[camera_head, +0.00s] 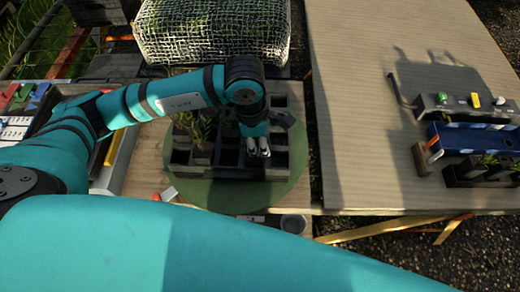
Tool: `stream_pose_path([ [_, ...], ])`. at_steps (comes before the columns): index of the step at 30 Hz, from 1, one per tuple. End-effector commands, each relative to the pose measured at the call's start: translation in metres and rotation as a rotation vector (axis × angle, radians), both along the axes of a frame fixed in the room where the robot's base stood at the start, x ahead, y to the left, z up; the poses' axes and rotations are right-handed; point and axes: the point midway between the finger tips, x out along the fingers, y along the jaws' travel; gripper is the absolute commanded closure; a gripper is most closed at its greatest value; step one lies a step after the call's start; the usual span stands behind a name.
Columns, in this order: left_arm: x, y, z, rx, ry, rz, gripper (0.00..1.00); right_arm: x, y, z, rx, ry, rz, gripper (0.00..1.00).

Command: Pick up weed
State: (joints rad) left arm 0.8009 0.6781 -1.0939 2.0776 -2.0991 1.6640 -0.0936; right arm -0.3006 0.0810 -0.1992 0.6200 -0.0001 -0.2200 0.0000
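A black cell tray (235,172) stands on a round green mat (238,198) on the table. Thin green grassy plants (197,127) grow in its left cells; I cannot tell which of them is the weed. Several other cells look empty or dark. My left gripper (258,150) points down over the right-middle part of the tray. Its two pale fingertips sit close together, and any gap or held thing between them is too small to make out. It is to the right of the grassy plants. My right gripper is not in view.
A mesh-covered block (213,32) stands behind the tray. A grey cup (293,224) is at the front edge. The right table (380,110) is largely bare, with a blue holder (475,138) and a small planted tray (480,173) at its right.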

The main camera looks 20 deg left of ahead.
Motion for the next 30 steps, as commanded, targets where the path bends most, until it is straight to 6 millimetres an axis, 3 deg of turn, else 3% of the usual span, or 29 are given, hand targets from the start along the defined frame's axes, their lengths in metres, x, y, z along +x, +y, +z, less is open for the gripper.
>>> stream_pose_path([
  [1, 0.0, 0.0, 0.0, 0.0, 0.0, 0.0, 0.87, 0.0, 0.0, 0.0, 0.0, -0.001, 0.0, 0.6],
  [4, 0.0, 0.0, 0.0, 0.0, 0.0, 0.0, 1.0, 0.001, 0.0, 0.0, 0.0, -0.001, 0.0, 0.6],
  [17, 0.0, 0.0, 0.005, -0.001, -0.001, 0.0, 1.0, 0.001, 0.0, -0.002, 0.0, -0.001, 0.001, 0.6],
  [30, 0.001, 0.0, 0.083, -0.001, -0.005, -0.002, 1.0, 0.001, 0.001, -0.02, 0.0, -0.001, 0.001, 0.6],
])
